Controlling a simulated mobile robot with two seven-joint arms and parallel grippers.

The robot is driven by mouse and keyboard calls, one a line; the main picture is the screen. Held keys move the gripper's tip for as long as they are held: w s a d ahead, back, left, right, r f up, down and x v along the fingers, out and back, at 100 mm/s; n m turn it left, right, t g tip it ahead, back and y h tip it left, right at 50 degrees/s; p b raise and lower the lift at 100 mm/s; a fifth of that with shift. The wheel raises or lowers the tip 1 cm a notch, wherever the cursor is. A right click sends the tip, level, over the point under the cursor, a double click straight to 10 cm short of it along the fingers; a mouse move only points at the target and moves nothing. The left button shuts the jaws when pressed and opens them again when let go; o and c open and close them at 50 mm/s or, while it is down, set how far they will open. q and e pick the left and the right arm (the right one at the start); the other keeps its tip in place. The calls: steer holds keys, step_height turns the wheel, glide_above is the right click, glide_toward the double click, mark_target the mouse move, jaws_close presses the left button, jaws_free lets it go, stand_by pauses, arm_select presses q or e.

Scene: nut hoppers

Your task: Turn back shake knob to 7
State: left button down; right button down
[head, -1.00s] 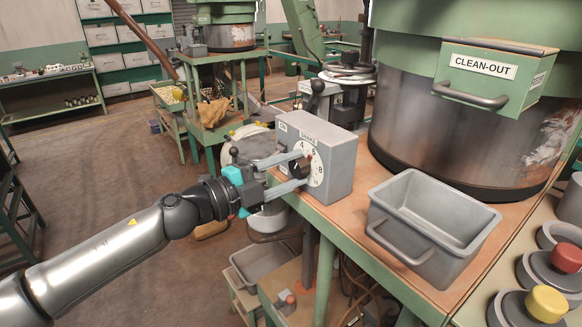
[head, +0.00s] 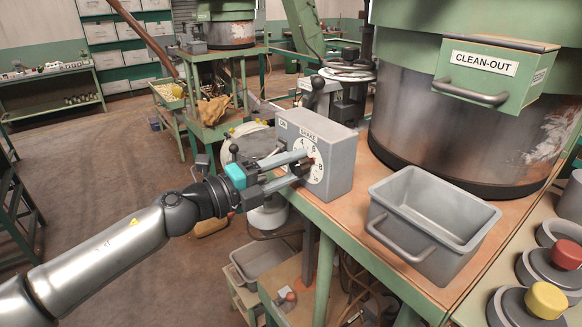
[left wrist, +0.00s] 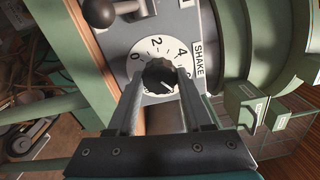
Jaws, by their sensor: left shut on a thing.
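The shake knob (left wrist: 160,74) is a dark, ridged knob on a white numbered dial (left wrist: 143,58). In the left wrist view 0, 2 and 4 show on the dial, beside a SHAKE label (left wrist: 198,58). A light mark on the knob points toward the lower right, where the dial's numbers are hidden. My left gripper (left wrist: 158,85) is shut on the knob, one finger on each side. In the head view my left gripper (head: 303,164) reaches the dial on the grey control box (head: 338,165) and mostly hides the knob. My right gripper is not in view.
The box stands at the left edge of a green-framed table. A black ball lever (left wrist: 99,12) is on the box beside the dial. A grey metal bin (head: 430,220), a large hopper with a CLEAN-OUT drawer (head: 497,72), and red (head: 567,255) and yellow (head: 546,302) buttons are to the right.

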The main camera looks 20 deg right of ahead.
arm_select(q)
steer(key=shift+c, duration=1.5)
jaws_free()
steer(key=shift+a, duration=0.1)
steer(key=b+v, duration=0.3)
steer(key=v, duration=1.2)
